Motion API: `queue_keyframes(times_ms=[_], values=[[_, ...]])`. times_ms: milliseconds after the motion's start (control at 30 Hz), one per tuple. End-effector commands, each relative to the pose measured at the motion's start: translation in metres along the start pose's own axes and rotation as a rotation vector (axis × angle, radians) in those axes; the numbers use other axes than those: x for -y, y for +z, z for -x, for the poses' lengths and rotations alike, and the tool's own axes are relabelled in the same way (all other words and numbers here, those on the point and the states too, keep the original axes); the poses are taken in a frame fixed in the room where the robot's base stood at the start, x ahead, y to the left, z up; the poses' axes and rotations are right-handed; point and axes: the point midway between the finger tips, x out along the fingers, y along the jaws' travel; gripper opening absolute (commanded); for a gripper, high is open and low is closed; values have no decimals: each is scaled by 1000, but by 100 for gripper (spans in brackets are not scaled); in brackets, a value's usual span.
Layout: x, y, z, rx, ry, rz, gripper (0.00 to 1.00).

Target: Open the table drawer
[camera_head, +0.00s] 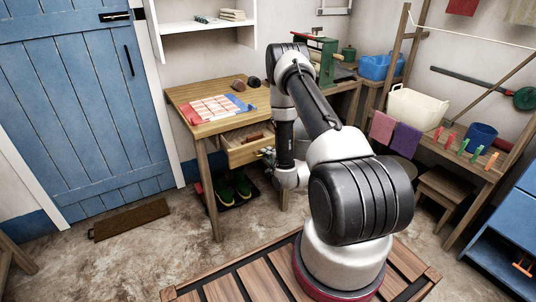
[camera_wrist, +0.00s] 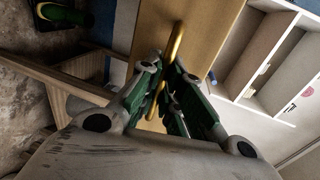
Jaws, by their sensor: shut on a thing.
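The wooden table (camera_head: 190,95) stands against the back wall. Its drawer (camera_head: 243,154) is partly pulled out below the tabletop, and its inside shows from above with something brown in it. In the wrist view the drawer's light wood front (camera_wrist: 208,25) carries a brass bar handle (camera_wrist: 176,42). My gripper (camera_wrist: 162,92) is shut on the handle, with its green-padded fingers on either side of the bar. In the head view my gripper (camera_head: 268,154) is at the drawer front, partly hidden by my arm.
A checked cloth (camera_head: 215,108) and small dark objects lie on the tabletop. Green shoes (camera_head: 243,186) stand on a dark mat under the table. A blue door (camera_head: 85,110) is at the left. A slatted wooden platform (camera_head: 235,288) is in front. The stone floor at left is mostly clear.

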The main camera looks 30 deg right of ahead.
Motion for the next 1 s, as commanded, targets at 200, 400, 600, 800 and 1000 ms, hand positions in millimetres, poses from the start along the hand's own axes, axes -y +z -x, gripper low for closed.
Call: queue_keyframes(times_ms=[200, 400, 600, 800, 1000], values=[[-1, 0, 0, 0, 1, 0, 18], [0, 0, 0, 0, 1, 0, 18], [-1, -1, 18, -1, 3, -2, 18], [-1, -1, 63, -3, 4, -2, 18], [-1, -1, 102, -3, 4, -2, 18]])
